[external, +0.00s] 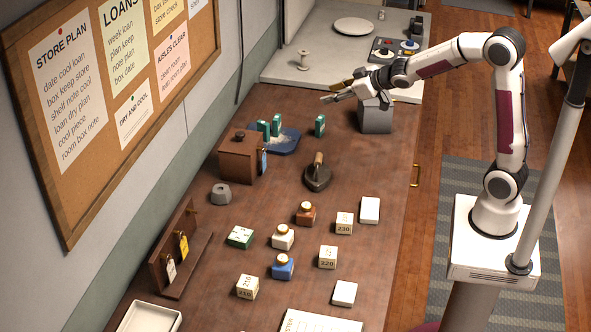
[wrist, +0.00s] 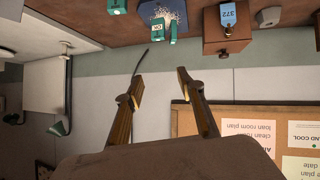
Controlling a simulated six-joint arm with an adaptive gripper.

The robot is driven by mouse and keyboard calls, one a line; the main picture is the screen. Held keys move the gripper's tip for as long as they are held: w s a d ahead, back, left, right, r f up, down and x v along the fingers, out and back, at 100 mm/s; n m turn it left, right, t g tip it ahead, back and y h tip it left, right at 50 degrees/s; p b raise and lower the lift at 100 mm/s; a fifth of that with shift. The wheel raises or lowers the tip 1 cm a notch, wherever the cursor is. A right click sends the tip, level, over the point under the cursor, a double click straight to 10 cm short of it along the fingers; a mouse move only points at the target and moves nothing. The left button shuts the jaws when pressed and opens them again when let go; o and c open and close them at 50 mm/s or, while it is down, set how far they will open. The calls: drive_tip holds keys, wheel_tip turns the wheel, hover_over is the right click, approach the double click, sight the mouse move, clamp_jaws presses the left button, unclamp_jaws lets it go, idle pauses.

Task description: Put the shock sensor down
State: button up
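Three small teal pieces show in the external view. One (external: 320,125) stands alone on the brown table, and two (external: 276,125) stand at the blue tray (external: 288,147) of white grains. I cannot tell for sure which thing is the shock sensor. In the wrist view, one teal piece (wrist: 157,22) carries a white "OK" label, and another (wrist: 118,7) is cut by the top edge. My gripper (wrist: 160,81) is open, with nothing between its fingers. In the external view my gripper (external: 336,97) is above the table's far end, apart from the teal pieces.
A grey block (external: 376,117) stands close below my wrist. A brown box (external: 240,158) stands beside the tray, and a dark trowel-like tool (external: 318,175) lies nearer. Bottles and small numbered boxes fill the near table. A pale counter (external: 330,60) adjoins the far end.

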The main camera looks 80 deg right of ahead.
drive_tip(key=s+a+g+y, duration=0.1)
drive_tip(key=s+a, duration=0.6)
drive_tip(key=s, duration=0.4)
drive_tip(key=s+a+g+y, duration=0.1)
drive_tip(key=s+a+g, duration=0.1)
drive_tip(key=s+a, duration=0.5)
drive_tip(key=s+a+n+g+y, duration=0.1)
drive_tip(key=s+a, duration=0.6)
drive_tip(key=s, duration=0.9)
drive_tip(key=shift+f+g, duration=0.4)
drive_tip(key=shift+g, duration=0.3)
